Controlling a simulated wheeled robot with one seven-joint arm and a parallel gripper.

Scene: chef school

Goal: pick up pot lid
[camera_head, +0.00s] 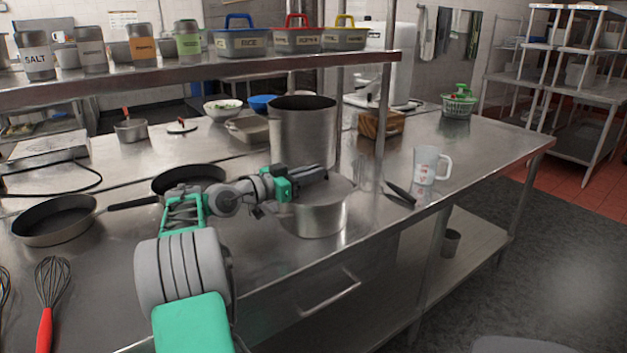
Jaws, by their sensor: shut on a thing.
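A steel pot (318,218) stands on the counter near its front edge. Its grey metal pot lid (338,186) covers the top, and I cannot tell whether it rests on the rim or sits slightly above it. My arm reaches in from the lower left, and my gripper (318,173) is over the lid, shut on it. The lid's handle is hidden by the fingers.
A tall stockpot (301,130) stands just behind. A dark-handled utensil (400,193) and a measuring jug (426,165) are to the right. Two frying pans (55,220) (188,178) and a whisk (52,285) lie left. A shelf (200,72) with canisters hangs above. The right counter is mostly clear.

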